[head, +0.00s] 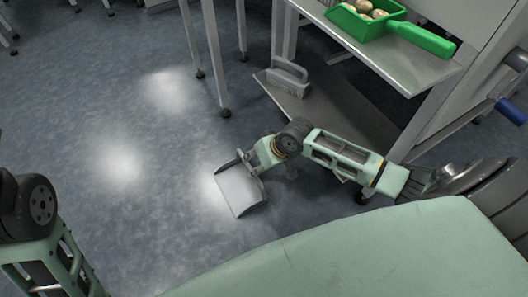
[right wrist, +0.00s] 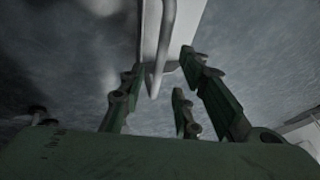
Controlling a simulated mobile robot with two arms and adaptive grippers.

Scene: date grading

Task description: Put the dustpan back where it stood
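The grey dustpan (head: 240,191) is in the middle of the head view, with the floor behind it. I cannot tell whether it touches the floor. My right gripper (head: 249,164) is at its handle end. In the right wrist view the dustpan's pale pan (right wrist: 178,28) and bent handle (right wrist: 161,55) reach down between my right gripper's fingers (right wrist: 160,72). The fingers are spread, with gaps visible on both sides of the handle. My left arm shows at the lower left of the head view, but its gripper is out of view.
A white shelf unit stands at upper right, with a green scoop (head: 420,38) holding several brown pieces on its upper shelf (head: 400,70). A grey handled object (head: 287,78) sits on the low shelf (head: 335,108). Thin table legs (head: 214,60) stand nearby. The floor (head: 120,130) at left is clear.

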